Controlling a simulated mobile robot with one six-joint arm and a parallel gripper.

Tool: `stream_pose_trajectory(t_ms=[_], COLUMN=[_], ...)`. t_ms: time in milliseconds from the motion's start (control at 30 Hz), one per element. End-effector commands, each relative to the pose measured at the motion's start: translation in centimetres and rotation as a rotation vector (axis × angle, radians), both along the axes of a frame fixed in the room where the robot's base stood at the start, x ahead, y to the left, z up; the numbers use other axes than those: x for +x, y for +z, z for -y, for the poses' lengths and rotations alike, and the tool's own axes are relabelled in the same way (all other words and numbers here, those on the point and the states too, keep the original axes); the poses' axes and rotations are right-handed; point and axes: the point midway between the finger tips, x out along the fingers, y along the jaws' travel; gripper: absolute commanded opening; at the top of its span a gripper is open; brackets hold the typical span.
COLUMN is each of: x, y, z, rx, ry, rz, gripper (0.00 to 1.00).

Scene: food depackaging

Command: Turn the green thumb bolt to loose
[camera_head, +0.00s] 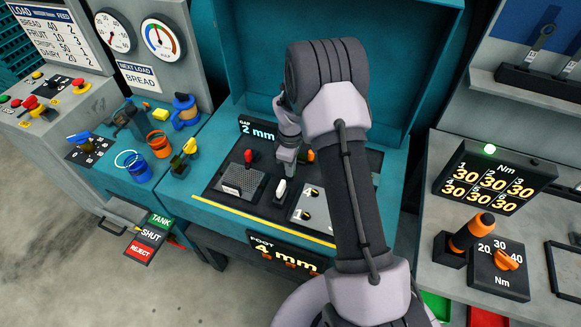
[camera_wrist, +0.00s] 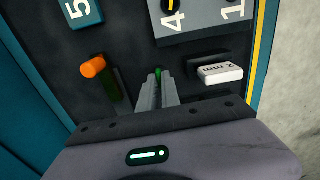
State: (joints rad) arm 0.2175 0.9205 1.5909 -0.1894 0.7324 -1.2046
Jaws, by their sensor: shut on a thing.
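The green thumb bolt (camera_wrist: 158,72) shows as a small green tip between my fingertips in the wrist view. My gripper (camera_wrist: 158,88) is shut on it, and the fingers hide most of it. In the head view my gripper (camera_head: 284,168) points down at the dark panel of the teal machine. The bolt cannot be made out there, and its turn angle cannot be told.
An orange knob (camera_wrist: 94,67) stands left of my fingers in the wrist view, and a white block (camera_wrist: 220,74) stands close on their right. A grey plate with numbered dials (camera_wrist: 205,15) lies beyond. The head view shows a red-topped lever (camera_head: 249,157) left of my gripper.

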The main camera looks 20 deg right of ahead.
Motion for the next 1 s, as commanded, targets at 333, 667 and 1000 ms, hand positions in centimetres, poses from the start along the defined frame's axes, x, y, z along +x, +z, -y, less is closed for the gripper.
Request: stream_pose_trajectory(t_ms=[333, 667, 1000], x=[0.1, 0.1, 0.2], y=[0.1, 0.6, 10.6], z=[0.0, 0.0, 0.0], rx=[-0.001, -0.001, -0.001], ry=[0.001, 0.0, -0.001], rz=[0.002, 0.002, 0.006], gripper=[0.29, 0.29, 0.29])
